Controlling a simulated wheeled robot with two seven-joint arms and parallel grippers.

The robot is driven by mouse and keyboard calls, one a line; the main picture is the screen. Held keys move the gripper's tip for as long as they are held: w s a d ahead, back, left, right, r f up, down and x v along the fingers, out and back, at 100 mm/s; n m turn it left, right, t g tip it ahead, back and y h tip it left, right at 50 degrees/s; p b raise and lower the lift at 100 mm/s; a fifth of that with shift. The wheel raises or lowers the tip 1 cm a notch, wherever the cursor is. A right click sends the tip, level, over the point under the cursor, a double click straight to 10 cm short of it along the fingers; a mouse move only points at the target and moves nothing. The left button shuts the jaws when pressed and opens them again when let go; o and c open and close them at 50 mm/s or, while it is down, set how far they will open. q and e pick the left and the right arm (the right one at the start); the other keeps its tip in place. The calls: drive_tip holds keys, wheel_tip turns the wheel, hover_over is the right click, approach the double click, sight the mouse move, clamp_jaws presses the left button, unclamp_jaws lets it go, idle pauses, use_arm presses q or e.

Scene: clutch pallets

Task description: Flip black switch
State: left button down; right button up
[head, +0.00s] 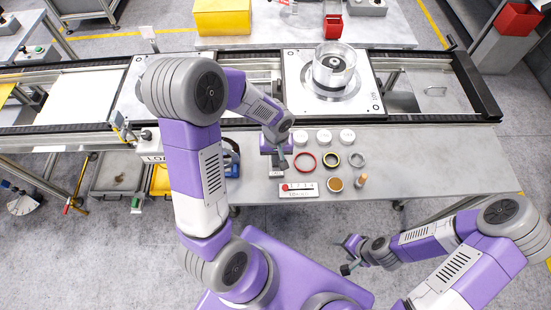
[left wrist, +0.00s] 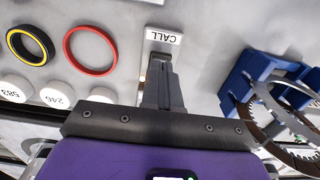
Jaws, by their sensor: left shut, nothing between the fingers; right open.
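A small white plate marked CALL (left wrist: 163,37) lies on the grey table in the left wrist view. It also shows at the front of the table in the head view (head: 277,174). My left gripper (head: 277,163) points down over the table just behind this plate. In the left wrist view its fingers (left wrist: 163,88) are shut together with nothing between them, right beside the plate. I cannot make out a black switch; the fingers cover the spot next to the label. Whether they touch anything there I cannot tell. My right gripper (head: 348,256) is open and empty, off the table's front edge.
A red ring (head: 305,161), a black-yellow ring (head: 331,159) and several white round pieces stand right of my left gripper. A blue holder (head: 231,158) stands to its left. Behind runs the conveyor with a clear cylinder (head: 334,67) on a plate.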

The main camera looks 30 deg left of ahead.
use_arm(q)
drive_tip(key=shift+f+b, duration=0.9)
drive_tip(key=shift+f, duration=0.1)
drive_tip(key=shift+r, duration=0.2)
drive_tip(key=shift+r+p, duration=2.5)
drive_tip(key=shift+r, duration=0.9)
